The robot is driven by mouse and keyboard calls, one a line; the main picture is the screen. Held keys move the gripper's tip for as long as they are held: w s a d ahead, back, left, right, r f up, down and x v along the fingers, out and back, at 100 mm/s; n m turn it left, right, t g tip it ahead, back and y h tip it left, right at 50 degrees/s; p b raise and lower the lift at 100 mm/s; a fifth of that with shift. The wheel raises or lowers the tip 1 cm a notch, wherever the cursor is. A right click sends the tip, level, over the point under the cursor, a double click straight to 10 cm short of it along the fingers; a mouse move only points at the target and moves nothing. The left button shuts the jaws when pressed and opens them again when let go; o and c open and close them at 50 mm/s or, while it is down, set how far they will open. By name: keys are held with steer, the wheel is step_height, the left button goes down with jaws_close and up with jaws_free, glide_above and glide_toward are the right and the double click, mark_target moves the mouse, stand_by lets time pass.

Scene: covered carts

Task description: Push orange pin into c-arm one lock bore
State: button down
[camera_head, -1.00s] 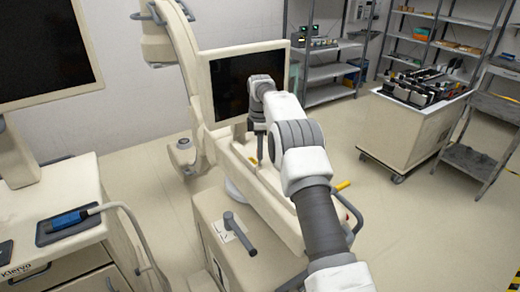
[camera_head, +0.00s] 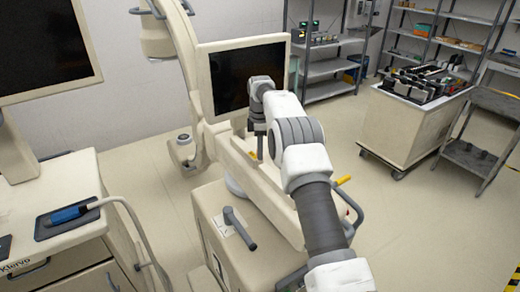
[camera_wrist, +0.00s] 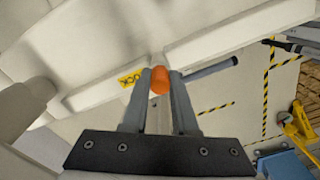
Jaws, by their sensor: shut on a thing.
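My gripper (camera_wrist: 161,75) is shut on the orange pin (camera_wrist: 160,85), whose rounded orange end shows between the fingertips in the wrist view. The rest of the pin is hidden. A yellow lock label (camera_wrist: 131,78) is on the cream c-arm body just left of the fingers. The lock bore itself cannot be made out, so I cannot tell whether the pin touches it. In the head view my gripper (camera_head: 258,148) points down beside the beam of the c-arm (camera_head: 272,190), below its monitor. The pin is too small to see there.
A cream cart (camera_head: 405,135) loaded with dark equipment stands at right, by grey shelves (camera_head: 330,72). A cabinet (camera_head: 60,225) with a blue-handled probe is at left. Open floor lies between.

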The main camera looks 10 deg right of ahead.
steer(key=shift+f, duration=0.25)
steer(key=c, duration=0.6)
jaws_free()
step_height(320, 180, up, 12)
steer(key=p, duration=0.2)
steer(key=shift+p, duration=0.35)
